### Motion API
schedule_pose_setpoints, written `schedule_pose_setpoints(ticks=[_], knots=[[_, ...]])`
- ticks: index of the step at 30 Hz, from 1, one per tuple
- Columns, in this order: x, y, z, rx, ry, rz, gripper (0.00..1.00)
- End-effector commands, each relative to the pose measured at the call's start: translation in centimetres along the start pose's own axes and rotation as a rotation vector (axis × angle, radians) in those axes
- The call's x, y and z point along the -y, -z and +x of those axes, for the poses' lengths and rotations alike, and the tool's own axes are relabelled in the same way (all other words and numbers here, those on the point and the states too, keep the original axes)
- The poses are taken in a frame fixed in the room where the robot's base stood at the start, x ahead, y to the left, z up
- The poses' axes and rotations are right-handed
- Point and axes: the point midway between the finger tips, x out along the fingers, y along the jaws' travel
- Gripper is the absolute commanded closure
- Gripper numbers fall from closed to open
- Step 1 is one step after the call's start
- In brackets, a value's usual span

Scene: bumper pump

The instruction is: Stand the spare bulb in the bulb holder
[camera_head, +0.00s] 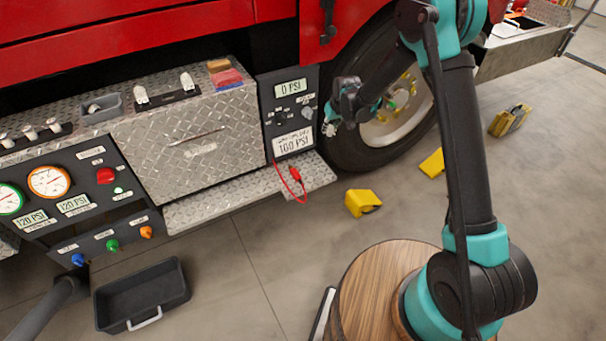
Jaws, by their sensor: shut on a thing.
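My gripper (332,119) is small in view, in front of the tyre and just right of the pressure panel. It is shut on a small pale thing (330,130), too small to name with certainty. A black strip (164,98) on the diamond-plate ledge carries two white bulb-like pieces (141,95), standing apart; it may be the bulb holder. Left of it, a small grey tray (88,117) has a pale piece (94,109) inside. Another black strip (64,131) farther left carries several white pieces (30,133). I cannot tell which piece is the spare bulb.
The pressure panel (290,125) stands beside the wheel (387,132), with a red lead (295,175) hanging below. A black bin (143,298) and yellow chocks (362,202) sit on the floor. A stack of coloured pieces (226,76) lies at the ledge's right end.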

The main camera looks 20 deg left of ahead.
Motion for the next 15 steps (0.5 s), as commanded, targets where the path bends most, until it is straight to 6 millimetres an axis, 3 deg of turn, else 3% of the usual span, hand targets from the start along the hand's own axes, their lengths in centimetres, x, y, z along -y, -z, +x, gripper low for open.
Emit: schedule_pose_setpoints(ticks=[1,3,6,10,15], knots=[[2.5,0.9,0.6,0.0,0.015,-0.035,0.96],[5.1,1.9,1.2,0.0,0.031,-0.072,0.96],[7.8,2.8,1.7,-0.001,0.047,-0.111,0.96],[9.7,3.3,2.2,-0.001,0.057,-0.138,0.96],[10.1,2.6,4.4,-0.001,0.06,-0.144,0.96]])
